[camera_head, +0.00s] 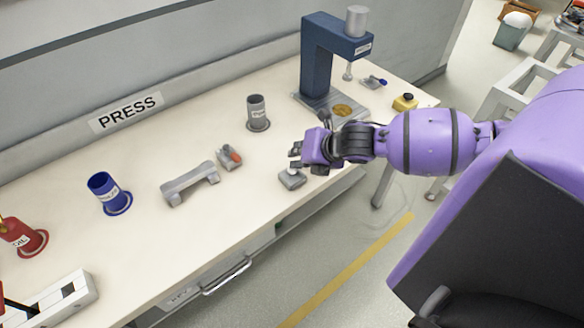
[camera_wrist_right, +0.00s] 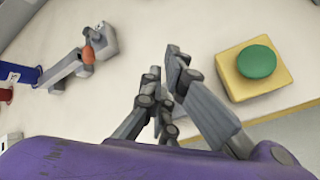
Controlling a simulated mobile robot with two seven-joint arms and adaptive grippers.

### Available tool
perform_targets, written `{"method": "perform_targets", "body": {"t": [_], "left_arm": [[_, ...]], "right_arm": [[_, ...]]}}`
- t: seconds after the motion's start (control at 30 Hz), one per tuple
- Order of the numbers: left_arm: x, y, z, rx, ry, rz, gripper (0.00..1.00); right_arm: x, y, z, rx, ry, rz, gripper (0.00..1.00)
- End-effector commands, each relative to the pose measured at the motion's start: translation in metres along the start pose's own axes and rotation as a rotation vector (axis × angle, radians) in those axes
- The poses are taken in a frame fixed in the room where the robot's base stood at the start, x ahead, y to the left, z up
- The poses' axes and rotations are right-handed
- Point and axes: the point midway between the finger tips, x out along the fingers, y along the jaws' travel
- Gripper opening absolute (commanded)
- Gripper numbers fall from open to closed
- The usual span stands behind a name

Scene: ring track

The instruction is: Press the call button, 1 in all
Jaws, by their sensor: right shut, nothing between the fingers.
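My right gripper (camera_head: 294,160) is shut and empty above the bench's front edge. In the right wrist view its fingertips (camera_wrist_right: 164,62) are close together, to the left of a yellow box with a round green call button (camera_wrist_right: 257,61). No finger covers the button in that view. In the head view a small grey box (camera_head: 292,179) with a paler top lies just below the fingers. A small yellow box (camera_head: 405,102) with a dark round top stands at the bench's right end. My left gripper is not in view.
A blue press (camera_head: 317,62) stands at the back right. A grey cup (camera_head: 256,112), an orange-tipped tool (camera_head: 230,157), a grey bracket (camera_head: 190,184), a blue cup (camera_head: 105,190) and a red container (camera_head: 22,234) stand along the bench. The bench top between them is clear.

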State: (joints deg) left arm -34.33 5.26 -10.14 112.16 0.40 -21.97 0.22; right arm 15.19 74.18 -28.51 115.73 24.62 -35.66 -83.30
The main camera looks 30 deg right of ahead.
Motion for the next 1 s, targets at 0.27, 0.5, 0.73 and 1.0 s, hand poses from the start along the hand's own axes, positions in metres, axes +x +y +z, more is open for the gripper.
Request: {"method": "perform_targets", "body": {"t": [0.27,0.5,0.73,1.0], "left_arm": [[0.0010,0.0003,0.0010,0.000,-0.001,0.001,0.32],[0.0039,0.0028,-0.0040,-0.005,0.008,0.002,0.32],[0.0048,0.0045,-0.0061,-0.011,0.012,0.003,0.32],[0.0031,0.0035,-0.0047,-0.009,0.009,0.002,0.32]], "right_arm": [[0.0028,-0.0021,-0.0022,0.001,0.001,0.000,0.00],[0.0048,-0.0037,-0.0038,0.000,0.001,-0.001,0.00],[0.0058,-0.0044,-0.0044,0.000,0.000,-0.001,0.00],[0.0045,-0.0034,-0.0035,0.000,0.000,0.000,0.00]]}}
